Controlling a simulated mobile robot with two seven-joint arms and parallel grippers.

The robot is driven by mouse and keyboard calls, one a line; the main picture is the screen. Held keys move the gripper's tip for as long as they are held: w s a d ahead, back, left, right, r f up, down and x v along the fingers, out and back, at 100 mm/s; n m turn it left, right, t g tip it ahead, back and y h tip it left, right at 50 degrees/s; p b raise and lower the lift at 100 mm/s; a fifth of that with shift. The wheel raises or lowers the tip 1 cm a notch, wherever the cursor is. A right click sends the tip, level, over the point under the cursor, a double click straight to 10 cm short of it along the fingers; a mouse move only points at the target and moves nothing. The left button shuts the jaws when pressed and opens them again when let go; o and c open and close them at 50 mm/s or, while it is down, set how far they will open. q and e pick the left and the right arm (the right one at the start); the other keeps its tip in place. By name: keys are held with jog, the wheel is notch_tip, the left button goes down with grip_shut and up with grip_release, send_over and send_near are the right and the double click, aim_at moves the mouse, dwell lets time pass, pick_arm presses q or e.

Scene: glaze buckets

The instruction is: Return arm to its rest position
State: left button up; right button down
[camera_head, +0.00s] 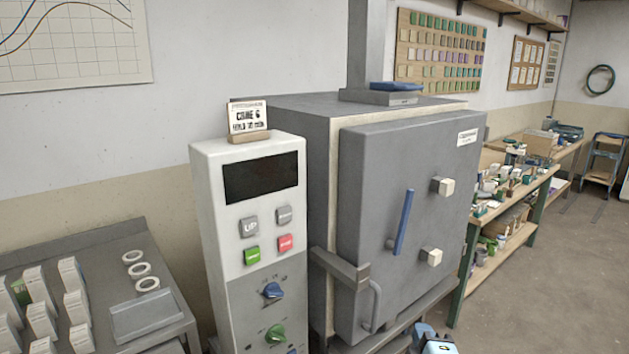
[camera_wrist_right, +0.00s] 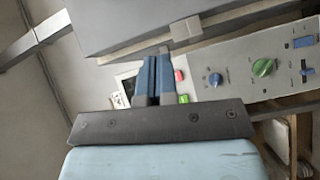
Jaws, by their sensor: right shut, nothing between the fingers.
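My right gripper (camera_wrist_right: 157,58) shows in the right wrist view with its two blue-grey fingers together, shut and empty. In the head view only a light blue and dark part of my right arm's end shows at the bottom edge, in front of the kiln. The grey kiln (camera_head: 385,280) stands with its door closed, and its blue handle (camera_head: 403,222) is upright and slightly tilted. The white control panel (camera_head: 225,195) stands left of the kiln and also shows in the wrist view (camera_wrist_right: 240,80). My left gripper is not in view.
A grey table (camera_head: 185,318) at left holds white boxes, several white rings (camera_head: 140,269) and a grey tray (camera_head: 148,314). A workbench (camera_head: 535,183) with small pots stands at right. The floor (camera_head: 545,290) at right is clear.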

jog(key=s+f+m+g+y+p, duration=0.1)
jog(key=s+f+m, duration=0.3)
jog(key=s, duration=0.5)
jog(key=s+a+f+m+g+y+p, duration=0.1)
jog(key=s+f+m+g+p, duration=0.2)
jog(key=s+f, duration=0.4)
jog(key=s+f+m+g+y+p, duration=0.1)
jog(key=s+f+m, duration=0.4)
jog(key=s, duration=0.6)
jog(key=g+p, duration=0.1)
jog(key=p, duration=0.1)
jog(key=shift+a+f+m+g+y+p, duration=0.25)
jog(key=shift+a+m+g+y+p, duration=0.05)
jog(key=shift+y, duration=0.1)
